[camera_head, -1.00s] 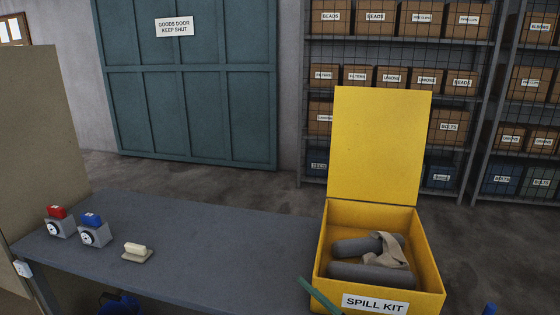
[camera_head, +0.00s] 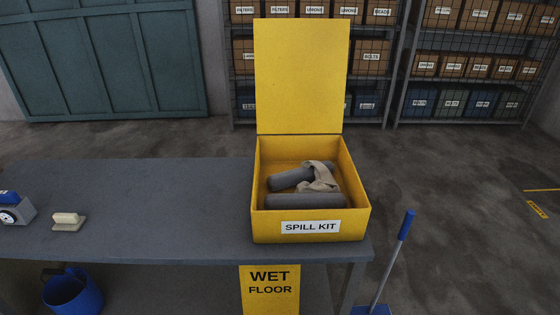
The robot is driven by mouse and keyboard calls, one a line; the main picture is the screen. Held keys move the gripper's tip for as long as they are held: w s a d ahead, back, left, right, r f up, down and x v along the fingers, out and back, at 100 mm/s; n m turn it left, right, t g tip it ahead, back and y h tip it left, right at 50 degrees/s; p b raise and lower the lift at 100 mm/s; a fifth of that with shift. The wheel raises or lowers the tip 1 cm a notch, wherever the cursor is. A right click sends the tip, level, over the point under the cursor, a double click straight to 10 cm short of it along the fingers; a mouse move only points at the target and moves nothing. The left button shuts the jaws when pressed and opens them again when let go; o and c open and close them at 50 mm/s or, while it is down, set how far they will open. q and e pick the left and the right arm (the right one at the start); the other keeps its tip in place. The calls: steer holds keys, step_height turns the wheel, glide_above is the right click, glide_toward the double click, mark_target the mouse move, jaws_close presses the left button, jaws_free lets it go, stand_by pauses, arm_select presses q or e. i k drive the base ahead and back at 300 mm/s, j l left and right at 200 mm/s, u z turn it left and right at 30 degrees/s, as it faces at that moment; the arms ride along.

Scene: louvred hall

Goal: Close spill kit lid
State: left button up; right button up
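The yellow spill kit box (camera_head: 260,226) stands on the right end of the grey table, its "SPILL KIT" label facing me. Its yellow lid (camera_head: 298,75) is open and stands upright at the back edge of the box. Inside lie grey rolls (camera_head: 305,201) and a crumpled beige cloth (camera_head: 319,178), all below the rim. Neither of my grippers shows in the view.
The grey table (camera_head: 150,200) is clear left of the box. A beige-handled block (camera_head: 68,220) and a blue-topped device (camera_head: 14,208) sit at far left. Below are a blue bucket (camera_head: 72,293) and a wet floor sign (camera_head: 270,291). A blue-handled tool (camera_head: 393,262) stands right.

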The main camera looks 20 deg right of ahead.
mark_target(300, 65)
steer(key=l+z, duration=0.45)
steer(key=i+l+z, duration=0.2)
steer(key=l, duration=0.2)
steer(key=i+l+z, duration=0.2)
steer(key=l, duration=0.2)
steer(key=i+l+z, duration=0.85)
steer(key=i, duration=0.4)
steer(key=i+l+z, duration=0.15)
steer(key=i, duration=0.45)
steer(key=i+u, duration=0.35)
steer(key=i+l+u, duration=0.15)
steer(key=u, duration=0.2)
steer(key=i+l+u, duration=0.2)
steer(key=i+u, duration=0.35)
steer(key=u, duration=0.3)
steer(key=i+l+u, duration=0.15)
steer(key=u, duration=0.25)
steer(key=i+l+u, duration=0.15)
steer(key=u, duration=0.3)
steer(key=i+l+u, duration=0.15)
steer(key=u, duration=0.25)
steer(key=i+l+u, duration=0.1)
steer(key=u, duration=0.3)
steer(key=l+u, duration=0.35)
steer(key=i+j, duration=0.05)
